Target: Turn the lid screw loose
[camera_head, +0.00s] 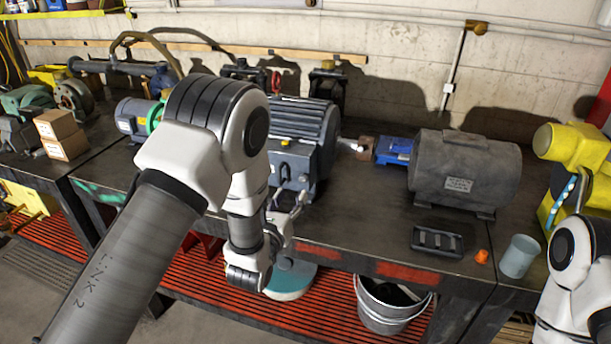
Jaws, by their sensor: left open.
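A blue-grey motor (305,125) with a ribbed body stands on the workbench, its shaft pointing right. A box with a lid (287,165) sits on its near side, partly hidden by my left arm. The lid screw is too small to make out clearly. My left gripper (290,207) is open in front of the lower part of this box. Its fingertips are close to the box; I cannot tell whether they touch it. My right arm shows at the right edge, and its gripper is out of the frame.
A grey motor (465,172) and a blue vise (393,150) stand to the right. A bucket (392,305) stands below. Cardboard boxes (60,135) are at left.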

